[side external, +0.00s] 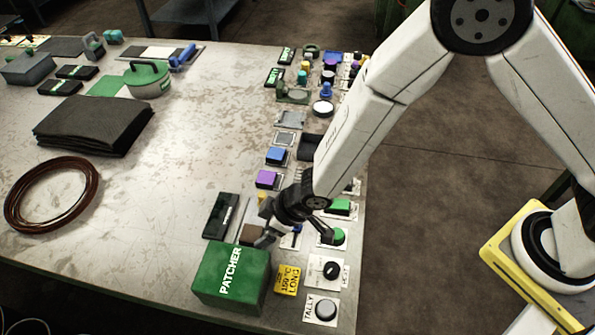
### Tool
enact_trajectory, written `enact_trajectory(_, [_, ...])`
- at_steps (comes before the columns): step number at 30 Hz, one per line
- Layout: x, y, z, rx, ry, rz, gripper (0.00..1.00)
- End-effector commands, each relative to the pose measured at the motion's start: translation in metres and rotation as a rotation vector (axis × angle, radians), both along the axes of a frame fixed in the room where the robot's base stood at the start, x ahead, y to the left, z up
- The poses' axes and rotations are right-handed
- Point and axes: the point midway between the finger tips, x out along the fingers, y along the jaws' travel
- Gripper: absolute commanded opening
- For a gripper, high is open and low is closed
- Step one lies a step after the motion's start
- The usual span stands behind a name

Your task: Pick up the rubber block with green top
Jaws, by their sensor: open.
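A small block with a green top (341,206) sits on a pale plate near the table's right edge, just right of my gripper. Its left part is close to or behind the gripper's wrist. A rounder green-topped piece (338,236) lies on another pale plate just below it, beside the right finger. I cannot tell from this view which of them is rubber. My gripper (297,239) points down over the row of small items, its two fingers spread apart and nothing seen between them but a small blue and dark item below. I cannot tell how high the fingertips are.
A green box marked PATCHER (231,278) stands just left and below my gripper. A yellow tag (289,279), a black knob (331,270) and a grey button (326,309) lie nearby. Blue (276,155) and purple (267,179) blocks lie behind. The table's middle is clear.

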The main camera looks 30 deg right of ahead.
Motion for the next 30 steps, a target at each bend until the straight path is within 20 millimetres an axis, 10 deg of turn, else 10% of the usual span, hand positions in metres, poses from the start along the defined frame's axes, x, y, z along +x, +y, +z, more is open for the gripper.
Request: enact_trajectory(30, [0.022,0.020,-0.043,-0.001,0.001,0.000,1.00])
